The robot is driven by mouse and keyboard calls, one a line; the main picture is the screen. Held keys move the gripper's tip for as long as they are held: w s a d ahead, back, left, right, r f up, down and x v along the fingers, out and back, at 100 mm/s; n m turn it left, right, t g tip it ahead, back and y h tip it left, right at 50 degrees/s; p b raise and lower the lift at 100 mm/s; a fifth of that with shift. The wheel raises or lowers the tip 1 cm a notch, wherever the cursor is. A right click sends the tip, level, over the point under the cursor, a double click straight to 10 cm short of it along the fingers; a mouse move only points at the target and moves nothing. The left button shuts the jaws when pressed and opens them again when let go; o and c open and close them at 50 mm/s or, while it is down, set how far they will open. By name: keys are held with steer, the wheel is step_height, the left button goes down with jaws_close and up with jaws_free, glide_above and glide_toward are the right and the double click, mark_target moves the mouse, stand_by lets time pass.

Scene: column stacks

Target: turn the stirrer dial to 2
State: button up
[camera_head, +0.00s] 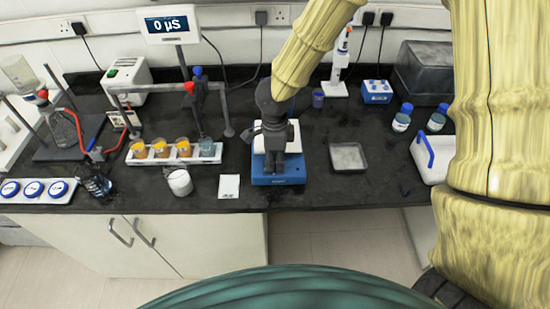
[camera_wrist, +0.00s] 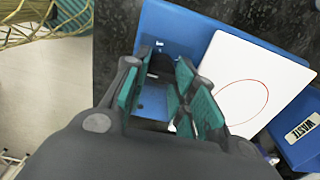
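The stirrer has a blue base (camera_head: 290,180) and stands near the front edge of the bench. In the wrist view its blue base (camera_wrist: 205,25) carries a white square top plate (camera_wrist: 255,70) with a thin red ring on it. My gripper (camera_head: 275,172) points down over the front of the stirrer. In the wrist view the teal-padded fingers of my gripper (camera_wrist: 163,82) stand apart, with the blue base showing between them. A small light mark shows on the blue there.
A white card (camera_head: 229,186) and a white beaker (camera_head: 180,182) stand left of the stirrer. A grey tray (camera_head: 348,157) lies to its right. A vial rack (camera_head: 165,158) is farther left. A blue thing labelled WASTE (camera_wrist: 303,130) shows beside the stirrer in the wrist view.

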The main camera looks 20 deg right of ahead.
steer(key=shift+m, duration=0.4)
steer(key=m, duration=0.2)
steer(key=shift+m, duration=0.4)
steer(key=m, duration=0.3)
steer(key=shift+m, duration=0.4)
steer(key=m, duration=0.3)
steer(key=shift+a+m, duration=0.1)
steer(key=shift+m, duration=0.2)
steer(key=m+b, duration=0.1)
steer(key=m, duration=0.2)
steer(key=shift+m, duration=0.3)
steer(key=m+b, duration=0.2)
steer(key=m, duration=0.4)
steer(key=shift+a, duration=0.15)
steer(key=m+b, duration=0.1)
steer(key=m, duration=0.2)
steer(key=shift+m, duration=0.4)
steer(key=shift+m+b, duration=0.75)
steer(key=shift+m, duration=0.95)
